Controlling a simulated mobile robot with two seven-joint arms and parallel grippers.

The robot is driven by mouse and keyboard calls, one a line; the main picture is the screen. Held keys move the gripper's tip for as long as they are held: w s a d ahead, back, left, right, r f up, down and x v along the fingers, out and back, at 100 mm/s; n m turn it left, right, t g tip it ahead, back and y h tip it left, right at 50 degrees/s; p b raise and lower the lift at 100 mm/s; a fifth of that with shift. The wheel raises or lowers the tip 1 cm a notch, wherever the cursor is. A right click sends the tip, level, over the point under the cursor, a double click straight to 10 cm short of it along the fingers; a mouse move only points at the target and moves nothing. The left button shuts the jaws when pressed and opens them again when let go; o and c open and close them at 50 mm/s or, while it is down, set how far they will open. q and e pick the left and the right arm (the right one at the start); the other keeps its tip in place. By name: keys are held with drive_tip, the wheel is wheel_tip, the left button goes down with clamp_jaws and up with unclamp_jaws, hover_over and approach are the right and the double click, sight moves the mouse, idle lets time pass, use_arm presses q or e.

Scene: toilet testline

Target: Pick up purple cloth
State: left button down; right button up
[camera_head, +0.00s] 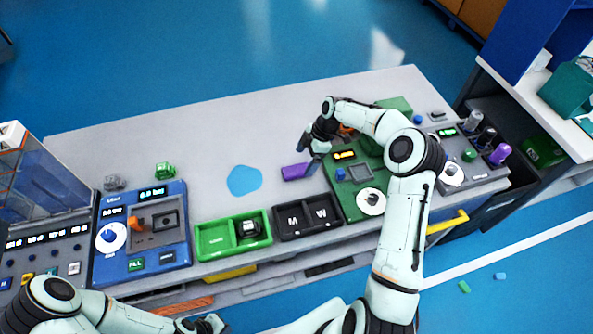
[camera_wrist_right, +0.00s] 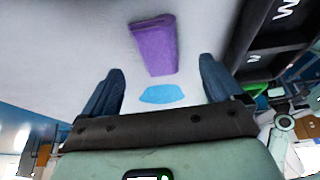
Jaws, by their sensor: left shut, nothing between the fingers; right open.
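The purple cloth (camera_head: 294,172) lies folded on the white table top, right of a flat blue patch. In the right wrist view the cloth (camera_wrist_right: 154,44) is a flat purple block beyond the fingertips, in line with the gap between them. My right gripper (camera_head: 309,150) is close beside the cloth, at its right end in the head view. Its fingers (camera_wrist_right: 160,82) are apart with nothing between them. My left gripper (camera_head: 208,324) is low at the bottom edge of the head view, shut and empty, away from the cloth.
A flat blue patch (camera_head: 244,180) lies left of the cloth. In front are a green tray (camera_head: 205,256) and a black M/W tray (camera_head: 280,232). A green panel (camera_head: 347,202) stands to the right, and a blue device (camera_head: 172,196) to the left. The table's back left is clear.

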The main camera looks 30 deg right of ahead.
sight(298, 169)
drive_tip(key=x, duration=0.6)
drive_tip(key=shift+w+r+p, duration=0.1)
drive_tip(key=shift+w+p, duration=0.15)
drive_tip(key=shift+p, duration=0.1)
drive_tip(key=shift+s, duration=0.1)
drive_tip(key=c, duration=1.1)
